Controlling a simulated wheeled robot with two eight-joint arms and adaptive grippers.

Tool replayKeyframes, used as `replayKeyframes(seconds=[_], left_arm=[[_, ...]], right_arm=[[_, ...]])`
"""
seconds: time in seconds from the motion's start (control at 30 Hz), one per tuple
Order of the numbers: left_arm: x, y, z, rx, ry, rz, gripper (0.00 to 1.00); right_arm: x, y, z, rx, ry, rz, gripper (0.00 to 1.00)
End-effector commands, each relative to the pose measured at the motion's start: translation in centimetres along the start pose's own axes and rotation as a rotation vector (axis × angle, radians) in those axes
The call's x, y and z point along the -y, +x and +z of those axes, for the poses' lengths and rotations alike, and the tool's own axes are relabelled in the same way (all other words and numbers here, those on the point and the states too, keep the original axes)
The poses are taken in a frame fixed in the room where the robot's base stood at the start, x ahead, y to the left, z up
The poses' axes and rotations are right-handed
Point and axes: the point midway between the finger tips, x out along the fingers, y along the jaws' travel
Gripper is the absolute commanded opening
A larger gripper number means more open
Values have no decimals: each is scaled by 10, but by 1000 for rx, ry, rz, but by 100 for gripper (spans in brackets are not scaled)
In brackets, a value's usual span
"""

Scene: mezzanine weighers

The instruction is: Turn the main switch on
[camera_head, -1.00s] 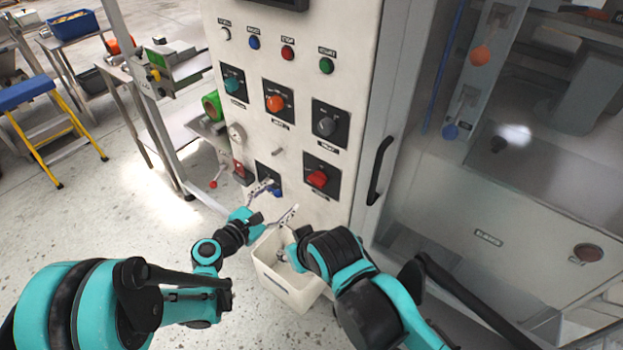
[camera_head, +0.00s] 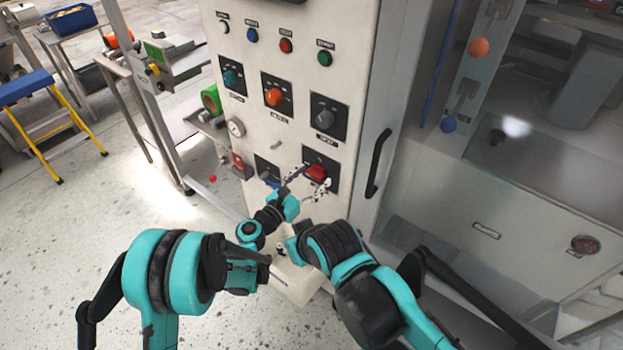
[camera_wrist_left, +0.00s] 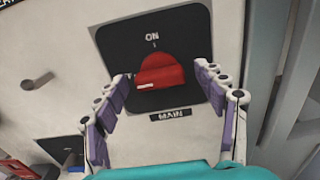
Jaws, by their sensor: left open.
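The main switch is a red knob (camera_head: 316,172) on a black plate at the lower right of the grey-white control panel. In the left wrist view the knob (camera_wrist_left: 160,72) sits below the word ON and above the label MAIN. Its white mark is at its lower left, away from ON. My left gripper (camera_head: 307,181) is open in front of the switch. In the left wrist view its fingers (camera_wrist_left: 165,88) stand either side of the knob, apart from it. My right gripper (camera_head: 290,246) is low, over a white bin; its fingers are not clear.
The panel carries other knobs: teal (camera_head: 232,77), orange (camera_head: 273,97) and grey (camera_head: 324,117). A black door handle (camera_head: 379,163) is right of the switch. The white bin (camera_head: 292,286) stands below the panel. A small peg (camera_wrist_left: 37,81) sticks out left of the switch.

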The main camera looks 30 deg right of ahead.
Motion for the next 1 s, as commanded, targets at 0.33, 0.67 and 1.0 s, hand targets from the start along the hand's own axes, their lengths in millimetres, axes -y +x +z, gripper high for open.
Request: replayKeyframes(seconds=[0.33, 0.67, 1.0], left_arm=[[0, 0, 0, 0, 1, 0, 34], [0, 0, 0, 0, 14, 0, 21], [0, 0, -1, 0, 177, 0, 21]], right_arm=[[0, 0, 0, 0, 0, 0, 40], [0, 1, 0, 0, 0, 0, 40], [0, 10, 7, 0, 0, 0, 40]])
